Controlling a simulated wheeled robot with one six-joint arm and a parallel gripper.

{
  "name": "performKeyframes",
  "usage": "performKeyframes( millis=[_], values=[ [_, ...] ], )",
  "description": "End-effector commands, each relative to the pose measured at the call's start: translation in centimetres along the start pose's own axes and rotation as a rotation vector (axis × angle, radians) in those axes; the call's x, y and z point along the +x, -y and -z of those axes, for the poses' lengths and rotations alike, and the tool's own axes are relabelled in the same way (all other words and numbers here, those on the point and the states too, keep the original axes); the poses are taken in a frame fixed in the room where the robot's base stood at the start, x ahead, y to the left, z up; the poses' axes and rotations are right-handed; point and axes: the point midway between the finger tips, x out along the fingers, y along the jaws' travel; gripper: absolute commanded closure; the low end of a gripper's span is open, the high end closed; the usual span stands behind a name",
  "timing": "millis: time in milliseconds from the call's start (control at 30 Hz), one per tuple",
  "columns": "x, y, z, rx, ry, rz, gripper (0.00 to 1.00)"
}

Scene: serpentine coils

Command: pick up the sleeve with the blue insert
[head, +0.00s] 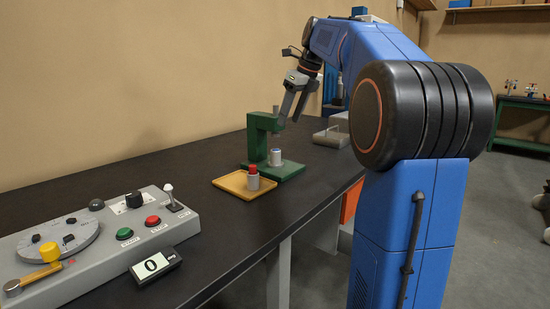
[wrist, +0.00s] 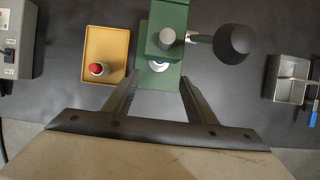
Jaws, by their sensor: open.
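The sleeve with the blue insert (head: 275,158) stands upright on the base of the green press (head: 290,171), beneath the press head. In the wrist view only part of its blue and white top (wrist: 158,67) shows, the rest hidden by the press head (wrist: 166,40). A sleeve with a red top (head: 253,178) stands on the yellow tray (head: 232,187); it also shows in the wrist view (wrist: 97,69). My gripper (head: 294,119) is open and empty, above and behind the press in the head view. In the wrist view its fingers (wrist: 159,78) flank the press.
The press's dark lever knob (wrist: 233,40) sticks out to its right. A grey metal bin (wrist: 290,80) stands further right.

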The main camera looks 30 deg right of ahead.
Motion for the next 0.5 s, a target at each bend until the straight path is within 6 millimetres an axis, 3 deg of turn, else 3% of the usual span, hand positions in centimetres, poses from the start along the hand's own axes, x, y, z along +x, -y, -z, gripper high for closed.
performKeyframes(
  millis=[300, 500],
  values=[
    [5.8, -0.1, 0.0, -0.002, -0.002, -0.002, 0.49],
    [8.2, 0.0, 0.0, -0.002, 0.0, 0.0, 0.49]
  ],
)
